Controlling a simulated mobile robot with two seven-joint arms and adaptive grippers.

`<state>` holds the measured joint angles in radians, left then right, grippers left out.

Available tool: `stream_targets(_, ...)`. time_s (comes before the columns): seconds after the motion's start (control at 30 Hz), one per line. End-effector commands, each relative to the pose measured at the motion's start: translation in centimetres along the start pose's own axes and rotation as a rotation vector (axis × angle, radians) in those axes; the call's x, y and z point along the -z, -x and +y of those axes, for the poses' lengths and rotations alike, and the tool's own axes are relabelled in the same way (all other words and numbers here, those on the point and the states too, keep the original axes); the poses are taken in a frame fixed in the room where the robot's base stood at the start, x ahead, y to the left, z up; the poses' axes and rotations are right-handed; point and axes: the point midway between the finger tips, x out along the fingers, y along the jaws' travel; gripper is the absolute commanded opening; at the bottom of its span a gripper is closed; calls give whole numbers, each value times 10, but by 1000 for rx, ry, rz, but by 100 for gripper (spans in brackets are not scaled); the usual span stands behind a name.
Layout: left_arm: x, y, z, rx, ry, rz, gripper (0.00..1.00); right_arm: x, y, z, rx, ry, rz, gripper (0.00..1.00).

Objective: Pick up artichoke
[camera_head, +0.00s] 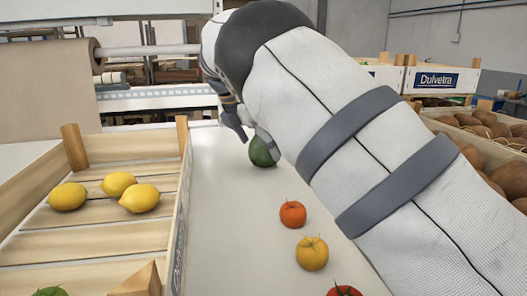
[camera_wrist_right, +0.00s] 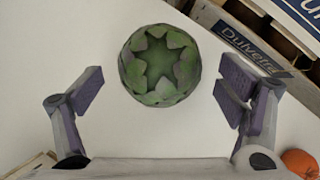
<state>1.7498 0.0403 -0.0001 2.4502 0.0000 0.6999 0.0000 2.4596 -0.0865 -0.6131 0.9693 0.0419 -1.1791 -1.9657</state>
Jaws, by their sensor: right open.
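The artichoke (camera_wrist_right: 160,66) is round and green with purplish leaf edges, on the white table. In the right wrist view it lies just beyond and between the two fingertips, with clear gaps to both. My right gripper (camera_wrist_right: 165,88) is open and empty above the table. In the head view the artichoke (camera_head: 262,152) shows as a dark green ball at the far part of the table, partly hidden by my right gripper (camera_head: 250,138). My left gripper is not in view.
A wooden crate (camera_head: 182,215) with several lemons (camera_head: 139,198) stands on the left. A red-orange tomato (camera_head: 292,214), a yellow one (camera_head: 312,253) and a red one (camera_head: 343,291) lie nearer on the table. Potato crates stand at right; a labelled crate (camera_wrist_right: 240,42) is beside the artichoke.

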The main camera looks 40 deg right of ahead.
Motion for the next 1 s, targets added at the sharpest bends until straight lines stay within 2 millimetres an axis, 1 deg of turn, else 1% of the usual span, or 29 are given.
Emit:
stream_targets(0.03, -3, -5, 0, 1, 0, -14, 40, 3, -15, -1, 10, 2, 0, 88)
stream_targets(0.1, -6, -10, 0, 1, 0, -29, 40, 4, -27, 0, 10, 4, 1, 88)
stream_targets(0.13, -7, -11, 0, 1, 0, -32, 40, 3, -30, 0, 8, 3, 1, 88)
stream_targets(0.2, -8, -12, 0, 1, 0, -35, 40, 2, -34, -1, 6, 2, 0, 88)
stream_targets(0.37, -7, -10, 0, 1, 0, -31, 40, 0, -31, -1, 1, 0, 0, 88)
stream_targets(0.4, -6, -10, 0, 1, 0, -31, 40, 0, -31, -1, 0, 0, 0, 86)
stream_targets(0.47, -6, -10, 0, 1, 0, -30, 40, 0, -31, -1, 0, 0, 0, 72)
stream_targets(0.5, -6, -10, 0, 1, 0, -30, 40, 0, -31, -1, 0, 0, 0, 63)
stream_targets(0.57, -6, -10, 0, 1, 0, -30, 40, 0, -31, -1, 0, 0, 0, 49)
stream_targets(0.6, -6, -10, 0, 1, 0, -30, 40, 0, -31, -1, 1, 0, 0, 40)
stream_targets(0.67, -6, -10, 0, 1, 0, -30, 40, 1, -31, -1, 1, 0, 0, 28)
stream_targets(0.9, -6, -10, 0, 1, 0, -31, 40, 0, -30, 0, 0, 0, 0, 28)
stream_targets(1.0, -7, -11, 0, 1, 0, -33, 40, -3, -25, 0, -2, 0, -1, 28)
